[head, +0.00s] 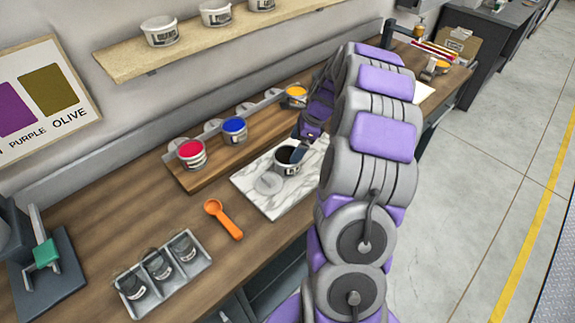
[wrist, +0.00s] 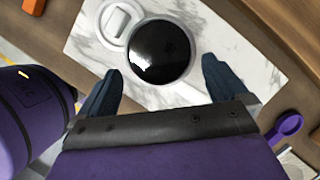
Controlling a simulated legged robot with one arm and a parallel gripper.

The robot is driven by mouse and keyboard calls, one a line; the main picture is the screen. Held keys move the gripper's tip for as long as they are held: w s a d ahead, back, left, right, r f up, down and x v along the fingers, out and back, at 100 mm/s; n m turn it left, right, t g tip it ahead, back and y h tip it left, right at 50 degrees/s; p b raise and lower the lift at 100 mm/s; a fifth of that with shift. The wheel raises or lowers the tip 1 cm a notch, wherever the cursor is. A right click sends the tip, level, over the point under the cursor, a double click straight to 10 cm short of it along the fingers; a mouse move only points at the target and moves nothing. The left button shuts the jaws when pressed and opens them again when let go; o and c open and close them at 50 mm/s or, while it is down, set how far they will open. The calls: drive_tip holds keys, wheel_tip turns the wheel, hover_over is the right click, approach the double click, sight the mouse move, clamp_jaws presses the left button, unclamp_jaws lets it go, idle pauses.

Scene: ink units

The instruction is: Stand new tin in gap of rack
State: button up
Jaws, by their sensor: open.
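An open tin with black ink (head: 288,160) stands upright on a white marble slab (head: 290,198); it also shows in the wrist view (wrist: 160,52). My gripper (wrist: 160,68) is open, with one dark finger on each side of the tin's near part. Whether the fingers touch it is unclear. In the head view my arm partly covers the gripper. Behind the slab is the wooden rack (head: 217,163), holding a red tin (head: 191,154), a blue tin (head: 234,130) and a yellow-orange tin (head: 296,96). An empty gap lies between the blue and yellow-orange tins.
A round pale lid (head: 268,184) lies on the slab beside the tin. An orange scoop (head: 222,217) and a grey tray (head: 197,262) with dark jars are nearer on the bench. A wall shelf (head: 200,48) with white tins hangs above.

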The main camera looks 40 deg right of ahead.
sight(285, 161)
drive_tip(key=b+x, duration=0.2)
drive_tip(key=x, duration=0.7)
drive_tip(key=shift+w+f+b, duration=0.15)
drive_tip(key=shift+b, duration=0.25)
drive_tip(key=shift+d, duration=0.1)
drive_tip(key=shift+c, duration=0.3)
drive_tip(key=c, duration=1.1)
drive_tip(key=shift+c, duration=0.2)
drive_tip(key=shift+r, duration=0.25)
